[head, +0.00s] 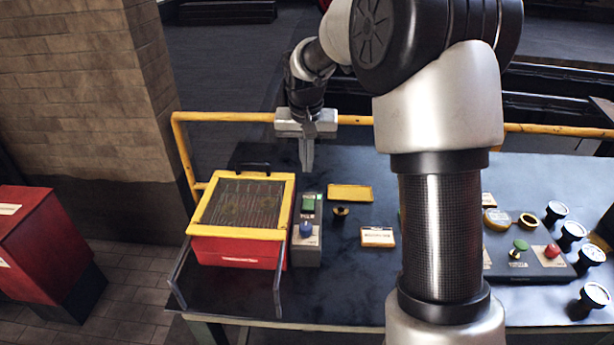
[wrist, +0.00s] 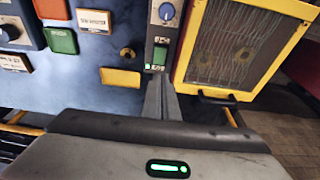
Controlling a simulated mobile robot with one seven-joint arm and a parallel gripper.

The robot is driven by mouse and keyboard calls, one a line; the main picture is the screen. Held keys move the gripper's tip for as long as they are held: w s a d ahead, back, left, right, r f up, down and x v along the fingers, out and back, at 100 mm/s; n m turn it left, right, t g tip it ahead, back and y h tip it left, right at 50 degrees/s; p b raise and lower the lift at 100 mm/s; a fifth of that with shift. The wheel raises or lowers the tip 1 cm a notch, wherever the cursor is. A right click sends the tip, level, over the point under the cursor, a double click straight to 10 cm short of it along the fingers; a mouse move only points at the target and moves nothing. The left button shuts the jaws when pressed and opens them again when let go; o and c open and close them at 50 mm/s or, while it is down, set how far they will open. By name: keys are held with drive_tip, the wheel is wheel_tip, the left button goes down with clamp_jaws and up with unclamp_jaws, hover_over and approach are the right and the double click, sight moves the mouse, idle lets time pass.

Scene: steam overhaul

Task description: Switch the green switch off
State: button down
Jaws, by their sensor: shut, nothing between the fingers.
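The green switch (head: 308,203) is on the top of a grey control box (head: 306,252), behind a blue knob (head: 305,229). In the wrist view the green switch (wrist: 159,56) sits just beyond my fingertips, below a small label and the blue knob (wrist: 167,12). My gripper (head: 307,168) is shut and empty, fingers pointing down at the back end of the box. In the wrist view my gripper (wrist: 160,80) shows its tips close to the switch; I cannot tell whether they touch it. The switch's rocker position is too small to read.
A red box with a yellow-framed grille (head: 238,254) stands directly left of the control box. A yellow tray (head: 350,193), a black knob and a label plate (head: 378,237) are to the right. A yellow rail (head: 225,117) runs behind the table. My arm hides part of the table.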

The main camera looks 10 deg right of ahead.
hover_over(307, 207)
drive_tip(key=x, duration=0.3)
drive_tip(key=s+x, duration=0.1)
drive_tip(key=x, duration=0.3)
drive_tip(key=s+x, duration=0.1)
drive_tip(key=x, duration=0.3)
drive_tip(key=shift+s+a+f, duration=0.15)
drive_tip(key=shift+a+f, duration=0.1)
drive_tip(key=shift+s+f, duration=0.1)
drive_tip(key=shift+f, duration=0.55)
drive_tip(key=shift+f, duration=0.1)
drive_tip(key=shift+s+f+b, duration=0.15)
drive_tip(key=shift+f+b, duration=0.4)
drive_tip(key=shift+b, duration=0.7)
drive_tip(key=b, duration=0.2)
drive_tip(key=t+b, duration=0.1)
drive_tip(key=shift+s+a+f+b, duration=0.15)
drive_tip(key=shift+s+f+b, duration=0.05)
drive_tip(key=shift+f+b, duration=0.2)
drive_tip(key=shift+r+p, duration=0.65)
drive_tip(key=shift+p, duration=0.15)
drive_tip(key=shift+w+f, duration=0.1)
